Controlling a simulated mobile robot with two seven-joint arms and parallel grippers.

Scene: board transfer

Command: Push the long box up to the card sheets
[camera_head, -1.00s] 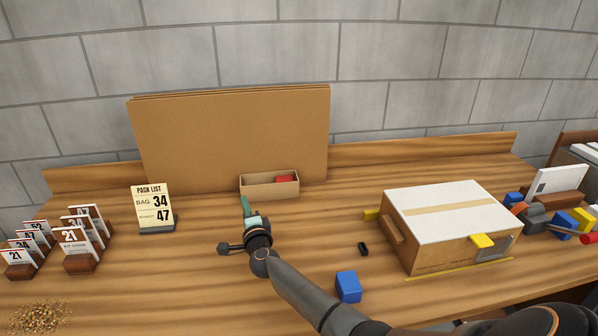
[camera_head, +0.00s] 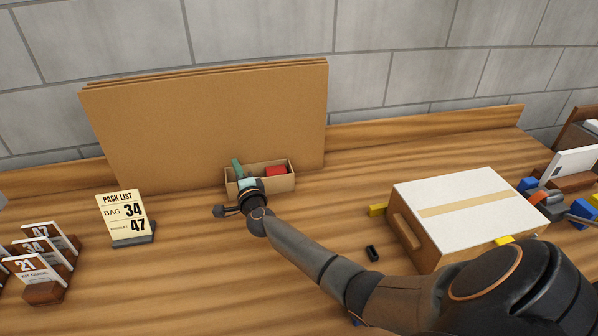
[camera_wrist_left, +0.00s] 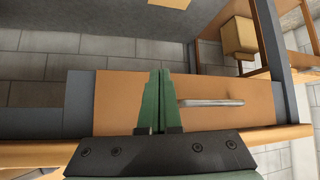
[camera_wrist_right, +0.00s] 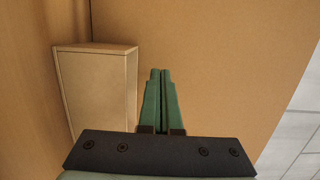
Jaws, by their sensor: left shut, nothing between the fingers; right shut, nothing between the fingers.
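The right wrist view shows the fingers (camera_wrist_right: 161,75) just beside the box (camera_wrist_right: 95,90), with card behind; contact is unclear. My left gripper (camera_wrist_left: 160,75) is shut and empty, and outside the head view.
A pack list sign (camera_head: 125,217) and several numbered card holders (camera_head: 43,262) stand on the left. A white-topped carton (camera_head: 465,205) and a small black item (camera_head: 372,253) are on the right. A drawer front with a metal handle (camera_wrist_left: 211,103) faces the left gripper.

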